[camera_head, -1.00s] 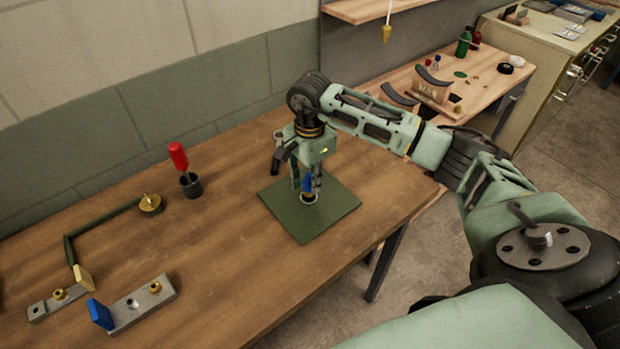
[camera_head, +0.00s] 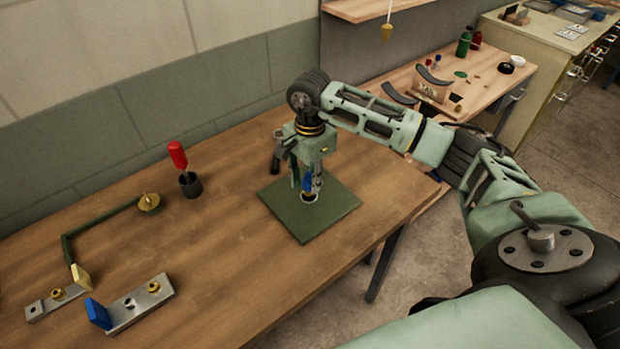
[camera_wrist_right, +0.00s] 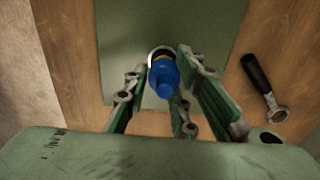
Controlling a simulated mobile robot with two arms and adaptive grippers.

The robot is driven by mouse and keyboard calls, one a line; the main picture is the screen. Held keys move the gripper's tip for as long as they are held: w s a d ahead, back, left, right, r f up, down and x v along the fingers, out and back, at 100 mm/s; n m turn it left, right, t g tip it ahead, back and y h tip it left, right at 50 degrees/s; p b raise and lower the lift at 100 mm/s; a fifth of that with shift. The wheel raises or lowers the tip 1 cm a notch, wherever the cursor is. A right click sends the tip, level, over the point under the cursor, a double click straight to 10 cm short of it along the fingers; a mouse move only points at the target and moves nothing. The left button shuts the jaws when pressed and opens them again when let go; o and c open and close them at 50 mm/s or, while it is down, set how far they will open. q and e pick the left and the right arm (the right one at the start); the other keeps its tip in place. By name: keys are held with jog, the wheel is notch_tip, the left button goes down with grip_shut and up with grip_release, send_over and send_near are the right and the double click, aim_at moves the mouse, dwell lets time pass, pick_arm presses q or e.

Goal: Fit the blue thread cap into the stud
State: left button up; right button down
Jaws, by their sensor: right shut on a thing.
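The blue thread cap (camera_head: 307,182) is between the fingers of my right gripper (camera_head: 308,186), which points down over the green mat. In the right wrist view the cap (camera_wrist_right: 163,76) sits between the fingertips of the right gripper (camera_wrist_right: 160,88), with a pale metal ring and a bit of yellow at its far end. The stud (camera_head: 310,197) shows as a light round rim on the green mat (camera_head: 325,218), directly under the cap. The cap and stud overlap in both views; I cannot tell how deep the cap sits. My left gripper is not in view.
A red-handled tool (camera_head: 179,158) stands in a dark cup (camera_head: 190,185) to the left. Metal bars, one with a blue block (camera_head: 98,313), lie at the front left beside a dark green bent rod (camera_head: 100,222). A black-handled wrench (camera_wrist_right: 262,85) lies beside the mat.

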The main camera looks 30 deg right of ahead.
jog(key=shift+f+b, duration=1.05)
jog(key=shift+f, duration=0.25)
jog(key=c, duration=1.4)
grip_release()
jog(key=shift+r, duration=0.1)
jog(key=shift+r+p, duration=1.5)
jog(key=shift+r, duration=1)
jog(key=shift+f, duration=0.1)
